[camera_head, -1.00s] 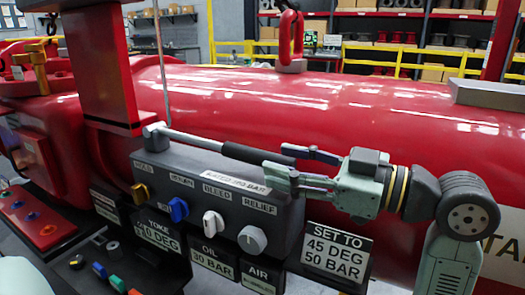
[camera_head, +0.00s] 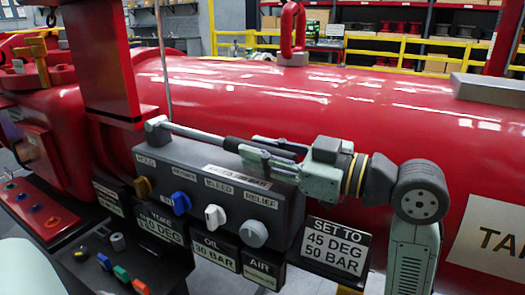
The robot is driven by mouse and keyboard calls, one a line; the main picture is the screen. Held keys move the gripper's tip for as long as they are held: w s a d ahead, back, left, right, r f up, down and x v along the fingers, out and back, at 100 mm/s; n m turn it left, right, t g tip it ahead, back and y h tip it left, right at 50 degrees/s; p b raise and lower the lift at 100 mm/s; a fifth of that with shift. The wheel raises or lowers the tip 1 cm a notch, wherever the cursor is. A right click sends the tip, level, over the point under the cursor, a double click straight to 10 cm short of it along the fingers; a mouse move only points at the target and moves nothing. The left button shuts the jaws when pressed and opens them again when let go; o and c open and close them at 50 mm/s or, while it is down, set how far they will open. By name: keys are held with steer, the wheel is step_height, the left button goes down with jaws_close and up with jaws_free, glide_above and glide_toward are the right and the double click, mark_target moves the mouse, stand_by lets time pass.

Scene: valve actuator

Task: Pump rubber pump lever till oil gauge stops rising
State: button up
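The pump lever (camera_head: 192,132) is a grey metal rod with a black rubber grip (camera_head: 231,145). It runs from a pivot at the back left of the grey control box, along its top edge, to the right. My gripper (camera_head: 248,146) comes from the right, with its fingers apart on either side of the black grip. The grip's right end is hidden among the fingers; I cannot tell whether they touch it. An oil sign (camera_head: 214,250) reading 30 BAR hangs on the box front. A "SET TO 45 DEG 50 BAR" sign (camera_head: 335,247) stands at its right.
The control box (camera_head: 285,212) carries yellow, blue, white and grey knobs under labels. A yoke sign (camera_head: 162,226) and a partly hidden air sign (camera_head: 263,268) hang below. A large red cylinder (camera_head: 400,120) lies behind; a red post (camera_head: 100,60) stands at left.

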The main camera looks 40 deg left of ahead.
jaws_close()
stand_by(0.4)
